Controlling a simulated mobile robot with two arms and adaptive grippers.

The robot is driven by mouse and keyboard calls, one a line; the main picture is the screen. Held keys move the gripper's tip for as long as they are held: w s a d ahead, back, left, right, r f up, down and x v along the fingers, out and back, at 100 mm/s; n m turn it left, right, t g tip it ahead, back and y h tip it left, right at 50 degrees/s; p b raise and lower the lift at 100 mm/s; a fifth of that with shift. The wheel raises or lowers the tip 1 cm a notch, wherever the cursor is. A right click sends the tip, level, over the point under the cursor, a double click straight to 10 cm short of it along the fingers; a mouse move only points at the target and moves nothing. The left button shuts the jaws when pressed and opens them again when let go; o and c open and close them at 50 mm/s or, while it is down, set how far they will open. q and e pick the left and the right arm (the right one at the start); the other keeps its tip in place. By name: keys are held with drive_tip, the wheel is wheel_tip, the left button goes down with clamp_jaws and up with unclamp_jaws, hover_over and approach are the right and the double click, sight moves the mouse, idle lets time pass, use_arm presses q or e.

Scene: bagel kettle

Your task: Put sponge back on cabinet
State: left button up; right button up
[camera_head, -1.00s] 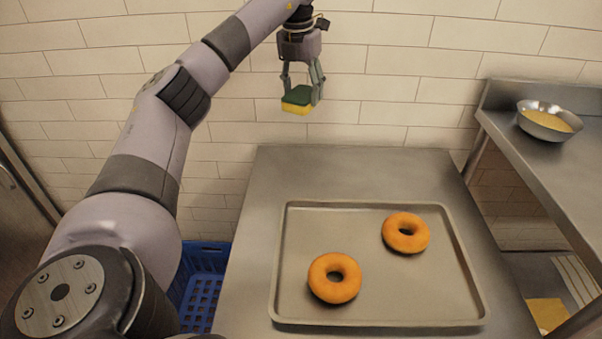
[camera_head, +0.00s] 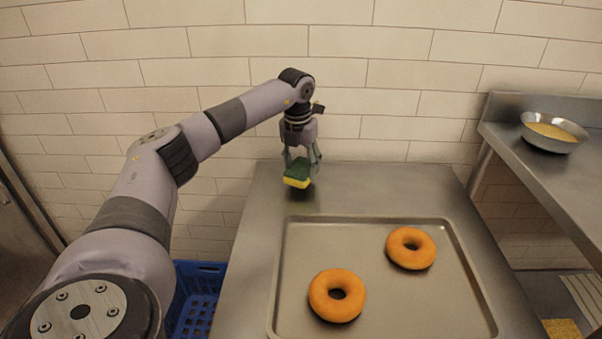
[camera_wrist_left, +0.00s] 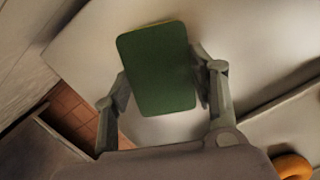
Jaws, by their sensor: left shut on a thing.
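The sponge (camera_head: 297,175) is green on top and yellow below. My left gripper (camera_head: 301,165) is shut on it and points down, near the back of the steel cabinet top (camera_head: 370,180). The sponge looks slightly tilted and close to the surface; I cannot tell whether it touches. In the left wrist view the green face of the sponge (camera_wrist_left: 158,68) sits between the two fingers of the left gripper (camera_wrist_left: 162,85), over the pale metal top. My right gripper is not in view.
A metal tray (camera_head: 385,318) with two orange bagels (camera_head: 337,295) (camera_head: 410,248) covers the front of the top. A steel bowl (camera_head: 553,132) stands on the right counter (camera_head: 545,175). A blue crate (camera_head: 198,300) is at lower left. The strip behind the tray is clear.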

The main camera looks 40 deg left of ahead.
sight(299, 170)
use_arm(q)
wheel_tip(299, 170, down, 2)
drive_tip(key=shift+f, duration=0.2)
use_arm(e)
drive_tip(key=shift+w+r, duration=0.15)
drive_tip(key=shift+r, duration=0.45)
use_arm(q)
drive_tip(key=o, duration=1.2)
drive_tip(key=shift+o, duration=0.2)
drive_tip(key=shift+r, duration=0.35)
wheel_tip(299, 170, up, 11)
drive_tip(key=s+p, duration=0.1)
drive_tip(key=shift+s+d+r+p, duration=0.15)
drive_tip(key=shift+d+r+p, duration=0.05)
drive_tip(key=shift+p, duration=0.15)
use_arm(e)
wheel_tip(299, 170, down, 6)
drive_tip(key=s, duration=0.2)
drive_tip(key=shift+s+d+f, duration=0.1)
